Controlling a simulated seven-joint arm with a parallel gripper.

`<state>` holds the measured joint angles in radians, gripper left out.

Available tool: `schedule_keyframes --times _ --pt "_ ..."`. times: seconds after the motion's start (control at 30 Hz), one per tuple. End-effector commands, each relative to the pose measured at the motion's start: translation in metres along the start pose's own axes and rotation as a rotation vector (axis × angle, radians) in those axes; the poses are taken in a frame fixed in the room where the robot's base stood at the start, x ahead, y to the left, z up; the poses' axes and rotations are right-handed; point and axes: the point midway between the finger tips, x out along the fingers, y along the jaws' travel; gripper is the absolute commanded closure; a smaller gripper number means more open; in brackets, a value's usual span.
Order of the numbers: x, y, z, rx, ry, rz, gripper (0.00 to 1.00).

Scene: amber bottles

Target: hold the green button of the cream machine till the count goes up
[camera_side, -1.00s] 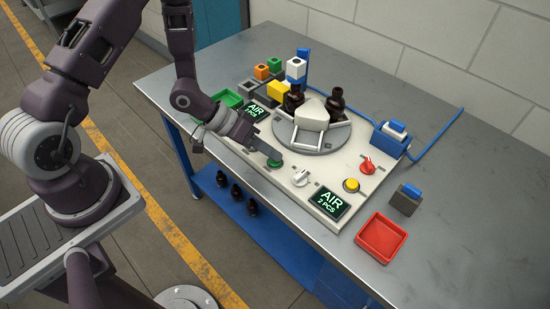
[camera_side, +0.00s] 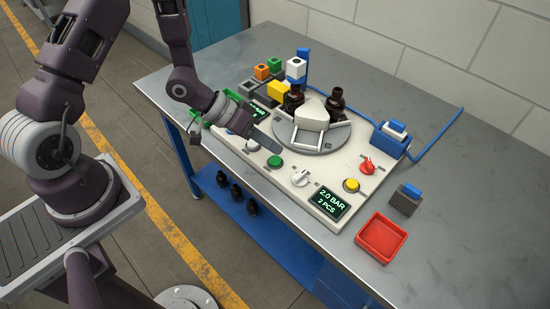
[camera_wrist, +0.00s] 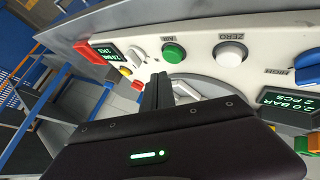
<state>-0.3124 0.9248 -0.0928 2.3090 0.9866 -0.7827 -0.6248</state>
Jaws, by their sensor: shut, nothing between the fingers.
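The cream machine (camera_side: 318,180) stands on the metal table with a round grey turntable (camera_side: 300,140) and dark bottles (camera_side: 336,100) on it. Its green button (camera_side: 275,161) is on the near side of the panel and is uncovered. It also shows in the wrist view (camera_wrist: 174,52), labelled AIR. My gripper (camera_side: 277,149) is shut and empty, raised above the panel close to the green button and apart from it. Its fingertips show in the wrist view (camera_wrist: 160,77). The near display (camera_side: 327,203) reads 2.0 BAR, 2 PCS.
A white knob (camera_side: 300,177), yellow button (camera_side: 351,185) and red knob (camera_side: 367,166) are on the same panel. A white ZERO button (camera_wrist: 230,52) is beside the green one. A red tray (camera_side: 381,237) and grey-blue block (camera_side: 405,200) lie on the table at right.

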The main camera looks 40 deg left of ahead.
Motion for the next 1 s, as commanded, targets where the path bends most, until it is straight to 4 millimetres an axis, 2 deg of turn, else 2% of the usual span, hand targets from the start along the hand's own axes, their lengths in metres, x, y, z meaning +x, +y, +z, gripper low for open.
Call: schedule_keyframes --times 0.4,0.73,0.8,0.87,0.97,1.0 --pt "-0.027 0.019 -0.02 0.001 0.002 -0.001 1.0" --pt "-0.029 0.02 -0.021 0.001 0.0 -0.005 1.0" --pt "-0.034 0.018 -0.026 0.025 0.004 -0.041 1.0" --pt "-0.046 0.012 -0.038 0.073 0.012 -0.127 1.0" --pt "-0.092 0.002 -0.066 0.171 0.028 -0.359 1.0" --pt "-0.117 0.003 -0.075 0.196 0.034 -0.455 1.0"
